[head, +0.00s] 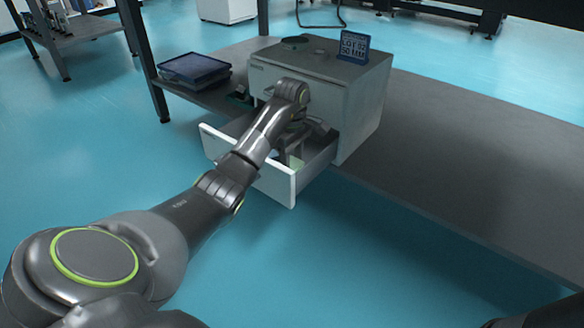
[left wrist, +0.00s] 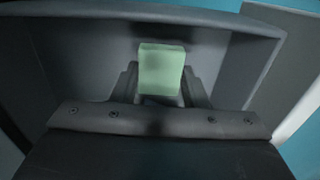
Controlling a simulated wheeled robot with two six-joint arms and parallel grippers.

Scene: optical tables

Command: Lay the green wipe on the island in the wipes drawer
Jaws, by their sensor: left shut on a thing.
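The green wipe (left wrist: 161,70) is a pale green block between the two fingers of my left gripper (left wrist: 160,92). In the head view only a small green patch of the wipe (head: 294,161) shows below my wrist. The drawer (head: 278,184) is pulled out of a grey cabinet (head: 358,105), with a light front panel. My left gripper (head: 288,154) is down within the drawer's outline, shut on the wipe. Drawer walls (left wrist: 85,55) surround it in the left wrist view. Whether the wipe touches the drawer floor I cannot tell. My right gripper is out of view.
The cabinet stands on a long grey shelf (head: 450,160) with free room to its right. On its top are a blue lettered sign (head: 353,47) and a dark green item (head: 294,40). A dark blue case (head: 193,69) lies to the left, near a table leg.

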